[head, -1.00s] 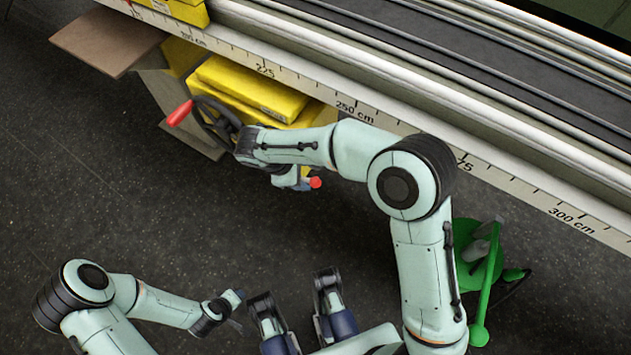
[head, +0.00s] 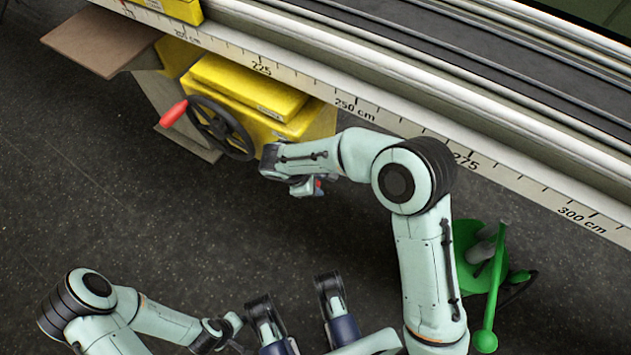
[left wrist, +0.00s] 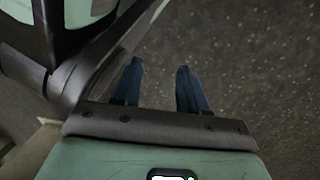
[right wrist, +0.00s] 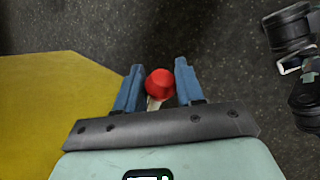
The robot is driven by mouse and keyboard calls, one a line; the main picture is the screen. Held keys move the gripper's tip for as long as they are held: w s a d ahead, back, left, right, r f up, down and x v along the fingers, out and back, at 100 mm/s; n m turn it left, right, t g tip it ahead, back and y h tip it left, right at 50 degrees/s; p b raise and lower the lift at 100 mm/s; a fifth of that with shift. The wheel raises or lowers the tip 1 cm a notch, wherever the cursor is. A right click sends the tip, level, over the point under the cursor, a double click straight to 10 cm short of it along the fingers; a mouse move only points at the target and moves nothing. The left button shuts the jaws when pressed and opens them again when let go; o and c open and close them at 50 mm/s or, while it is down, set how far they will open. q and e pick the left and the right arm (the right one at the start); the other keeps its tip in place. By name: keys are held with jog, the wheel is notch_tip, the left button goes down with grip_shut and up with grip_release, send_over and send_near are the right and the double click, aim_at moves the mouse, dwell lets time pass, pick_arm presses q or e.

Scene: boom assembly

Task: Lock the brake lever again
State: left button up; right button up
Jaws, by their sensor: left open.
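The brake lever shows as a red knob (right wrist: 159,83) on a pale stem in the right wrist view. Touching is hard to tell. Most of the lever's stem is hidden.
A black handwheel (head: 220,127) with a red handle (head: 173,113) sits left of my right gripper. A long rail with a centimetre scale (head: 358,108) runs behind. A green lever and disc (head: 488,290) stand at the right. The dark floor (head: 130,210) is open.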

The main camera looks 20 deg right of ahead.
grip_shut()
jog(key=shift+w+a+r+g+h+p, duration=0.2)
jog(key=shift+w+r+g+h+p, duration=0.15)
jog(key=shift+r+p, duration=0.25)
jog(key=shift+w+a+r+g+h+p, duration=0.25)
jog(key=shift+r+g+p, duration=0.15)
jog(key=shift+p, duration=0.25)
jog(key=shift+w+a+r+n+g, duration=0.1)
jog(key=shift+w+r+n+g, duration=0.05)
jog(key=shift+r+n+g, duration=0.15)
pick_arm(q)
jog(key=w+r+t, duration=0.2)
jog(key=w+r, duration=0.3)
jog(key=w, duration=0.1)
jog(key=shift+d, duration=0.45)
